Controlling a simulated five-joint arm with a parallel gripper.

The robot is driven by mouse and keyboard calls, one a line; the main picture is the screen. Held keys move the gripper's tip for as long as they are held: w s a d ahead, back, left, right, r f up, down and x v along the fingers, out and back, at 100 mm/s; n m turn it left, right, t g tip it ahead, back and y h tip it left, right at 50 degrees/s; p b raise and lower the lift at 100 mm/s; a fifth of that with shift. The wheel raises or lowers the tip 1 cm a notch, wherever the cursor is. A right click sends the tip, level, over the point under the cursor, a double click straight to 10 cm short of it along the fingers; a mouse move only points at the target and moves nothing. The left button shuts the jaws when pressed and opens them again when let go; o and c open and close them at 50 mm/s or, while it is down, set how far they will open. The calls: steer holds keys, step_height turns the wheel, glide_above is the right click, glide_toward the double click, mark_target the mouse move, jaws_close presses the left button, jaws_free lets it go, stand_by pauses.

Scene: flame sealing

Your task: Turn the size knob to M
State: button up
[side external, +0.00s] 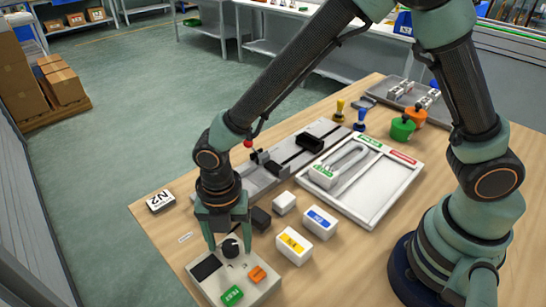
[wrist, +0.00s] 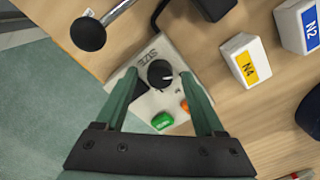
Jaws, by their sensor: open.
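A white control box (side external: 267,290) sits at the table's near corner. On it is a round black size knob (side external: 231,247), seen from above in the wrist view (wrist: 160,73), next to the word SIZE. The knob's white pointer mark faces right in the wrist view; the setting letters are too small to read. My gripper (side external: 229,240) is over the box, pointing down. Its green fingers (wrist: 159,78) are open, one on each side of the knob, with visible gaps between them and it.
The box also has a green button (side external: 232,295), an orange switch (side external: 258,274) and a dark display (side external: 206,267). White blocks with yellow (side external: 294,245) and blue (side external: 320,222) labels stand to the right. A sealing rail (side external: 265,180) and a white tray (side external: 378,210) lie beyond.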

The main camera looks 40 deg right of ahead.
jaws_close()
steer(key=m, duration=1.1)
steer(key=shift+r+m, duration=0.1)
steer(key=shift+m, duration=0.3)
stand_by(0.5)
jaws_free()
